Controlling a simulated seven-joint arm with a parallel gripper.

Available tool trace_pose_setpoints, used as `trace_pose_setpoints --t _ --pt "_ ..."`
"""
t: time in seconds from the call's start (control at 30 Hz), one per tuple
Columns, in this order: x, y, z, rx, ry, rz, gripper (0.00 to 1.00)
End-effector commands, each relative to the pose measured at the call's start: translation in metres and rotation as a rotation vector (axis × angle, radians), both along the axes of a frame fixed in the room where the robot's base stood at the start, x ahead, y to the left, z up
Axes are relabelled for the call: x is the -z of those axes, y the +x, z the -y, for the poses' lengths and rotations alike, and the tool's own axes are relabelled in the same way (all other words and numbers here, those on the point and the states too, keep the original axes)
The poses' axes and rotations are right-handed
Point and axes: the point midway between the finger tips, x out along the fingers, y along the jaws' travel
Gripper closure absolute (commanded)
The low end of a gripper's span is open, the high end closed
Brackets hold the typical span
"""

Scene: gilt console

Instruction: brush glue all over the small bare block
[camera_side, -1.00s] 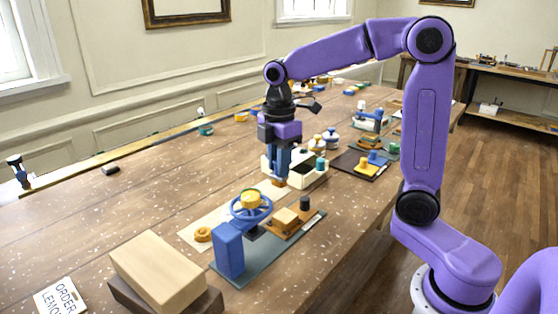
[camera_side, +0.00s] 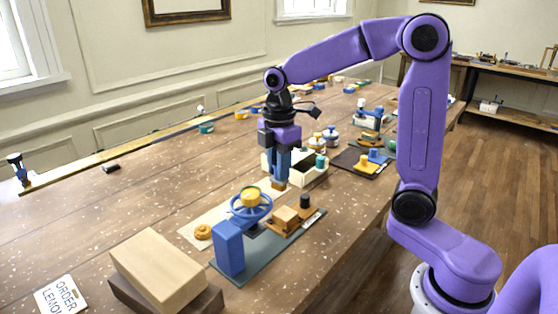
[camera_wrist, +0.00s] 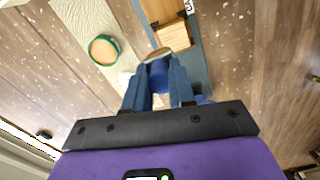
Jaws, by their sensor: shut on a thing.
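The small bare block (camera_side: 285,216) is a pale wooden cube on an orange-brown wooden holder on the grey-green board (camera_side: 262,257). In the wrist view the block (camera_wrist: 174,35) shows just beyond the fingertips. My gripper (camera_side: 281,180) is shut on a blue-handled brush (camera_wrist: 157,74), pointing down. The brush's tan end (camera_side: 279,187) shows below the fingers in the side view, behind and above the block. It looks apart from the block, but the wrist view makes them nearly overlap. I cannot make out glue on the block or brush.
A blue press with a handwheel (camera_side: 251,207) and yellow knob stands left of the block. A dark peg (camera_side: 304,202) is to its right. A cream open box (camera_side: 313,178) is behind my gripper. A large wood block (camera_side: 158,270) lies at front left.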

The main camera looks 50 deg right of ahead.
Motion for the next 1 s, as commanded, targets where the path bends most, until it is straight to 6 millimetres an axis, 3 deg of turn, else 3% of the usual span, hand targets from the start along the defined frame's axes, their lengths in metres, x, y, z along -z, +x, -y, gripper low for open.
trace_pose_setpoints --t 0.93,1.0 --pt "0.063 0.0 0.0 0.001 0.0 -0.003 1.0" --pt "0.059 -0.004 0.0 0.0 0.0 0.001 1.0"
